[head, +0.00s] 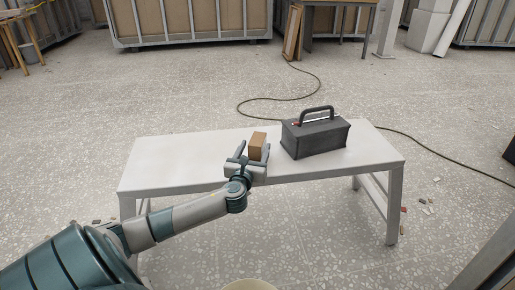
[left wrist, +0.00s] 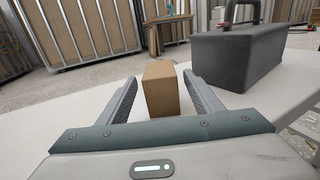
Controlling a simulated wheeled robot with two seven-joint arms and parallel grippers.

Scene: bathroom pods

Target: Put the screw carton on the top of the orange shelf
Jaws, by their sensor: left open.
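A small brown cardboard carton, the screw carton (head: 258,146), stands upright on a white table (head: 170,168). It also shows in the left wrist view (left wrist: 161,88), between the fingers of my left gripper. My left gripper (head: 247,152) is open, with one finger on each side of the carton's near part. In the left wrist view, the left finger stands clearly apart from the carton; the right finger is close beside it, and I cannot tell whether it touches. My right gripper is not in view. No orange shelf shows in either view.
A dark grey toolbox (head: 315,138) with a handle stands on the table just right of the carton. The table's left part is bare. A black cable (head: 262,99) lies on the floor behind. Framed panels (head: 195,22) and a wooden table (head: 338,4) stand further back.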

